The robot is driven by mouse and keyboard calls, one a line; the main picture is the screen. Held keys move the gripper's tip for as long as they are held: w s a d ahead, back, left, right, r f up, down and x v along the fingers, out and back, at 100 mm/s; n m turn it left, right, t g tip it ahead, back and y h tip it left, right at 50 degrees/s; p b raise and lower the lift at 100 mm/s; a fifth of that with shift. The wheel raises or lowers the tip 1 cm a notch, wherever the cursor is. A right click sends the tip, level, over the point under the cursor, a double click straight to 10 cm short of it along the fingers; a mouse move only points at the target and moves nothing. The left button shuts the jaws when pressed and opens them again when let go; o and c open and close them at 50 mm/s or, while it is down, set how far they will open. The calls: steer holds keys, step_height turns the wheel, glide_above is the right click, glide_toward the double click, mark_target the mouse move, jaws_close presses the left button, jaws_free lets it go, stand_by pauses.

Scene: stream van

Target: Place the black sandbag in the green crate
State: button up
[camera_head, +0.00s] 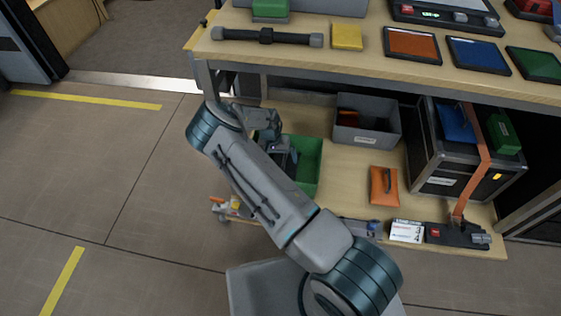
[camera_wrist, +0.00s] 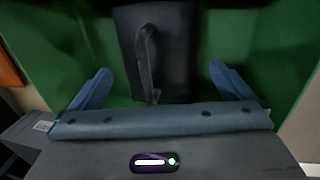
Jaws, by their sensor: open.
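The green crate (camera_head: 309,160) stands on the lower shelf, partly hidden behind my arm in the head view. Its green inside (camera_wrist: 255,60) fills most of the wrist view. The black sandbag (camera_wrist: 176,60), with a dark strap handle along it, lies inside the crate in the wrist view. My gripper (camera_wrist: 160,88) is open over the crate, with its two blue fingers spread apart to either side of the bag's near end. The fingers do not appear to touch the bag. In the head view, my gripper (camera_head: 284,158) shows at the crate and hides the bag.
On the lower shelf, a grey bin (camera_head: 366,130) stands behind an orange sandbag (camera_head: 383,186). A black case (camera_head: 462,170) with an orange strap stands at the right. The upper tabletop (camera_head: 350,68) overhangs the shelf. Floor at the left is clear.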

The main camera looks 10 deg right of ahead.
step_height(320, 180, up, 8)
steer(key=a+p, duration=0.1)
steer(key=p, duration=0.1)
steer(key=shift+w+a, duration=0.25)
steer(key=shift+w, duration=0.05)
steer(key=shift+s+f, duration=0.1)
